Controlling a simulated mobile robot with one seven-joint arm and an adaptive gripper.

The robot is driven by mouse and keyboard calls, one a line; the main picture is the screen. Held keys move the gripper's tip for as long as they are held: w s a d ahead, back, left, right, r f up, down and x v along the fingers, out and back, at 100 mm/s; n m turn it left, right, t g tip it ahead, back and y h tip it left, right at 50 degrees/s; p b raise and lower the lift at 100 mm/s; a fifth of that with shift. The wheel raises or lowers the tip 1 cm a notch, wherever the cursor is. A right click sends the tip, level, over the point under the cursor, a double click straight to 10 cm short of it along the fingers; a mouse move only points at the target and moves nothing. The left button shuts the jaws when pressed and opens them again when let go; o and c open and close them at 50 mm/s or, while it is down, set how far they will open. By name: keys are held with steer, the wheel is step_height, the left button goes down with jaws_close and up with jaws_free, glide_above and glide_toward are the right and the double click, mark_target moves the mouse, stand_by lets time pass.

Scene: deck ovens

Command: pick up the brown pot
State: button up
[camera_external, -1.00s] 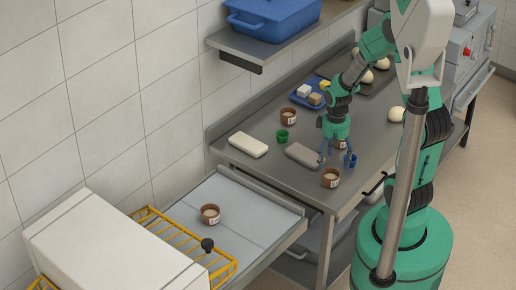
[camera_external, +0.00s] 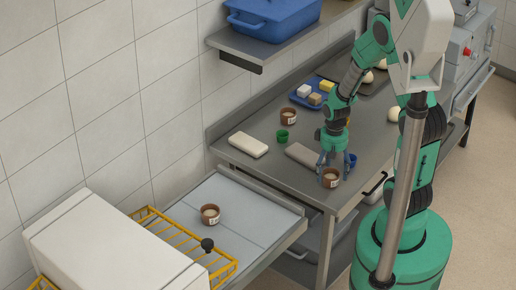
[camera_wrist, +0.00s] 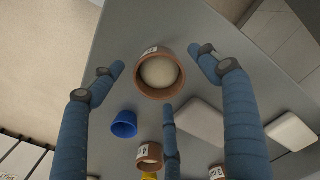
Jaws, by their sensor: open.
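A brown pot (camera_external: 330,182) with a pale filling and white label stands upright near the front corner of the steel table. In the wrist view the pot (camera_wrist: 142,86) lies between the spread blue fingers. My gripper (camera_external: 332,164) is open, close above and around this pot in the outside view; I see no clear contact. Other brown pots are in view: one further back on the table (camera_external: 288,117), one on the lower grey surface (camera_external: 210,215), and one behind a finger in the wrist view (camera_wrist: 145,158).
A blue cup (camera_wrist: 124,124) stands close to the pot. A grey slab (camera_external: 303,155), a white slab (camera_external: 248,145) and a green cup (camera_external: 282,136) lie to the left. A blue tray (camera_external: 312,97) with small blocks sits further back. The table's front edge is near.

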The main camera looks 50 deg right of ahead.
steer(key=shift+f, duration=0.8)
steer(key=shift+c, duration=0.2)
steer(key=c, duration=1.4)
steer(key=shift+o, duration=0.2)
steer(key=shift+r, duration=0.1)
steer(key=shift+r, duration=0.85)
step_height(320, 180, up, 2)
steer(key=shift+r+p, duration=0.1)
steer(key=shift+p, duration=0.4)
steer(key=s+a, duration=0.3)
steer(key=s, duration=0.4)
steer(key=s+a+r+p, duration=0.1)
steer(key=s+a, duration=0.2)
steer(key=s, duration=0.5)
steer(key=shift+p, duration=0.3)
steer(key=shift+w, duration=0.1)
